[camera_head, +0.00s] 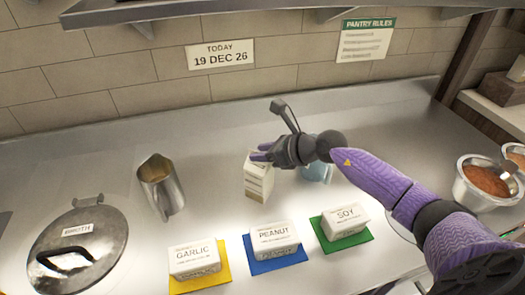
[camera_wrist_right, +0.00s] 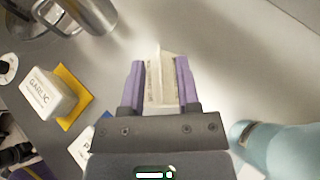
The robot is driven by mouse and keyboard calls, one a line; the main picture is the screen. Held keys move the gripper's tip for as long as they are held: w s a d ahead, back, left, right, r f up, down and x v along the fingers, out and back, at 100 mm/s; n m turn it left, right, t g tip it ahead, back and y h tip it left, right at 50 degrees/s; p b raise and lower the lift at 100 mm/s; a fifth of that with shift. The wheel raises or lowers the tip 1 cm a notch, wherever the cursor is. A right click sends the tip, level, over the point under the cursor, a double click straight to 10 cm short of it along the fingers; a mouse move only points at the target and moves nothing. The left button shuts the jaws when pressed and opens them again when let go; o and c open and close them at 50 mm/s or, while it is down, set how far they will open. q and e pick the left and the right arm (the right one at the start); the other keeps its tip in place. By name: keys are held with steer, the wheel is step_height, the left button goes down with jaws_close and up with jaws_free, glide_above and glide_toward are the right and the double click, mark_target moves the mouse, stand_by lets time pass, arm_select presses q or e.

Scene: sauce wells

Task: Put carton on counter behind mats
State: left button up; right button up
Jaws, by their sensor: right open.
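A white carton (camera_head: 259,182) stands upright on the steel counter (camera_head: 110,160), behind the blue mat (camera_head: 283,263) and apart from it. My right gripper (camera_head: 262,153) is at the carton's top, with its fingers open. In the right wrist view the carton (camera_wrist_right: 161,82) is between the two purple fingers (camera_wrist_right: 160,85); whether either finger touches it I cannot tell. The yellow mat (camera_head: 217,279) and green mat (camera_head: 342,243) flank the blue one. White tubs lie on them: garlic (camera_head: 194,259), peanut (camera_head: 274,239) and soy (camera_head: 345,220). My left gripper is not in view.
A light blue item (camera_head: 318,173) is close behind my right wrist. Steel bowls (camera_head: 486,182) are at right. The counter's back is clear.

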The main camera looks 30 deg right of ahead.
steer(key=shift+r, duration=0.25)
steer(key=p+v, duration=0.2)
steer(key=v, duration=1)
steer(key=shift+p, duration=0.3)
steer(key=shift+f, duration=0.15)
